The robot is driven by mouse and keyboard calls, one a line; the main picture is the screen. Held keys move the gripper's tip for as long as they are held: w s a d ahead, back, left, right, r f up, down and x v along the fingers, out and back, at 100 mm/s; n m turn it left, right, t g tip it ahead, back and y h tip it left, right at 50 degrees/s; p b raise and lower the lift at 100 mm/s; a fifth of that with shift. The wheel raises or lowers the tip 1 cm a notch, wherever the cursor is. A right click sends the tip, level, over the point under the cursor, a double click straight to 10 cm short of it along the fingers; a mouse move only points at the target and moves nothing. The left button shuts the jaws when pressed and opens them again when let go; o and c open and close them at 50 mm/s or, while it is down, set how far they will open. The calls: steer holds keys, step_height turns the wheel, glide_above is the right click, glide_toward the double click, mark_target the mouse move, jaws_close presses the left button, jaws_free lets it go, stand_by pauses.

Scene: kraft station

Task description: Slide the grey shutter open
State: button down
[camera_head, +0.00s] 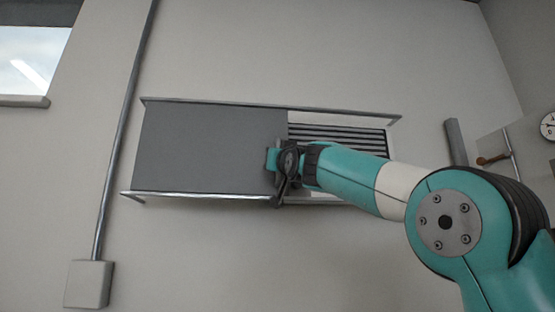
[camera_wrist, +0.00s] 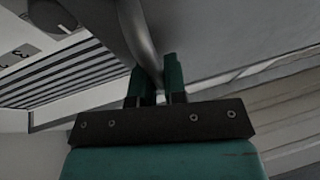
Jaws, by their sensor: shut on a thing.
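The grey shutter (camera_head: 205,148) is a flat panel between two metal rails on the wall in the head view. It covers the left part of the frame, and a slatted vent (camera_head: 340,138) shows uncovered to its right. My gripper (camera_head: 275,172) is at the shutter's right edge. In the wrist view the shutter (camera_wrist: 215,35) fills the upper right, and my gripper's two teal fingers (camera_wrist: 160,82) are shut around a curved grey handle (camera_wrist: 142,40). The slats (camera_wrist: 60,80) show at the left there. My arm hides the lower right of the vent.
The upper rail (camera_head: 270,106) and lower rail (camera_head: 200,195) bound the shutter. A vertical pipe (camera_head: 122,135) runs down to a wall box (camera_head: 88,284) left of the rails. A window (camera_head: 30,60) is at the upper left. A clock (camera_head: 548,126) hangs at the far right.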

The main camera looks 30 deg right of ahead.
steer(key=c, duration=1.5)
jaws_free()
steer(key=shift+r, duration=0.1)
steer(key=shift+o, duration=0.2)
steer(key=b+v, duration=1)
steer(key=v, duration=0.7)
steer(key=shift+s+f+b, duration=0.15)
steer(key=shift+f+b, duration=0.1)
steer(key=shift+b, duration=0.05)
